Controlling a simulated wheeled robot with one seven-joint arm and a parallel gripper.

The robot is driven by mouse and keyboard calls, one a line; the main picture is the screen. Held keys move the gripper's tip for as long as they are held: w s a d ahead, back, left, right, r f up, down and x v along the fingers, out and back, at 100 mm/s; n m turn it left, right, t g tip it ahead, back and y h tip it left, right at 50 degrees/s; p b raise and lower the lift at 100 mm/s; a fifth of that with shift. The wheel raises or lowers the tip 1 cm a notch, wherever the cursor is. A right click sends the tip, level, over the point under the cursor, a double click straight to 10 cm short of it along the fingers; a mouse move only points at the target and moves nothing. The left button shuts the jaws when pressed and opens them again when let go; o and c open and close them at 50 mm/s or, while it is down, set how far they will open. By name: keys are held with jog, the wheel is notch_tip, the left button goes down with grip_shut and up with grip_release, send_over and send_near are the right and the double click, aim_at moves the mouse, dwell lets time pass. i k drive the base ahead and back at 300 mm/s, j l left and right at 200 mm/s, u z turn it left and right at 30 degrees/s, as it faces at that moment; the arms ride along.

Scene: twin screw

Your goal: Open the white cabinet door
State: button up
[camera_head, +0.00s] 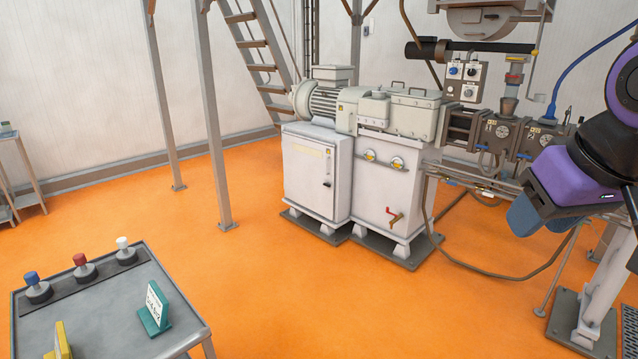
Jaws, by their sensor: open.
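The white cabinet door (309,176) is the front of a white cabinet under the machine's motor, in the middle of the view. It looks closed, with a small dark handle (327,170) on its right side and a yellowish label near the top. My gripper (545,218) is at the right edge of the view, well to the right of the door and apart from it. Its blue fingers point down and to the left. It is open, and nothing shows between the fingers.
A second white cabinet (385,185) with a red-handled valve (393,214) adjoins on the right. A grey table (110,310) with coloured knobs stands at lower left. Steel posts (212,120) and stairs (262,60) stand behind left. The orange floor (300,290) in front is clear.

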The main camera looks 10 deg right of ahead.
aim_at(308, 165)
jog(key=i+z, duration=0.15)
jog(key=i, duration=3.35)
jog(key=i+u, duration=0.1)
jog(key=i, duration=0.65)
jog(key=i+l+u, duration=0.15)
jog(key=i, duration=0.6)
